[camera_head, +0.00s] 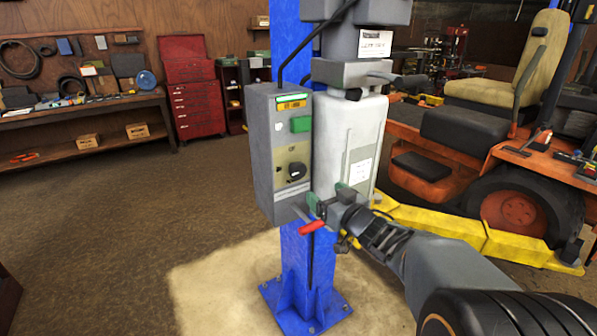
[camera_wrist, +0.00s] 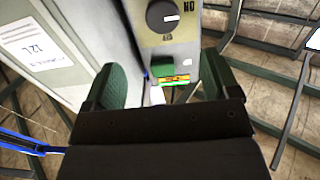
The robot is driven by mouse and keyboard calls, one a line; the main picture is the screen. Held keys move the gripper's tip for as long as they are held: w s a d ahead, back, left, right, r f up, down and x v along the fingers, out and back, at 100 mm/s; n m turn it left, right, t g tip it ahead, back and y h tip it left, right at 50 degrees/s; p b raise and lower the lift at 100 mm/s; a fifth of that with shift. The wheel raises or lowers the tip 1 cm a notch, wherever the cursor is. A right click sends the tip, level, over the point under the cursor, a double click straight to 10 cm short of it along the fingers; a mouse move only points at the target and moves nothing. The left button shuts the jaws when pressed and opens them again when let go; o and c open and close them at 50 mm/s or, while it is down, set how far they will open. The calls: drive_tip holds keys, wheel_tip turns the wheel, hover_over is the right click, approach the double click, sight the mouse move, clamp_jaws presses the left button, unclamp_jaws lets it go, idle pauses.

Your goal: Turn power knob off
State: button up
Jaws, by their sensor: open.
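A black round power knob (camera_head: 296,171) sits low on the front of a grey control box (camera_head: 263,150), with a green button (camera_head: 301,124) above it. In the wrist view the knob (camera_wrist: 162,17) shows at the top edge, partly cut off, with a white mark on its right side. Lettering that looks like an inverted "ON" (camera_wrist: 189,4) is at its upper right. My gripper (camera_head: 327,198) is below and right of the knob in the head view, apart from it. Its green-padded fingers (camera_wrist: 162,68) are spread with nothing held between them.
The box is on a blue post (camera_head: 297,262), beside a white cylinder housing (camera_head: 347,140). A red-handled lever (camera_head: 312,227) is just below the box, close to my gripper. The floor at left is clear.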

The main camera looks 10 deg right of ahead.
sight(300, 173)
drive_tip(key=p+x, duration=0.1)
drive_tip(key=x, duration=0.5)
drive_tip(key=p+x, duration=0.1)
drive_tip(key=x, duration=0.6)
drive_tip(key=shift+w+a, duration=0.2)
drive_tip(key=shift+a, duration=0.1)
drive_tip(key=shift+c, duration=0.3)
drive_tip(key=c, duration=0.8)
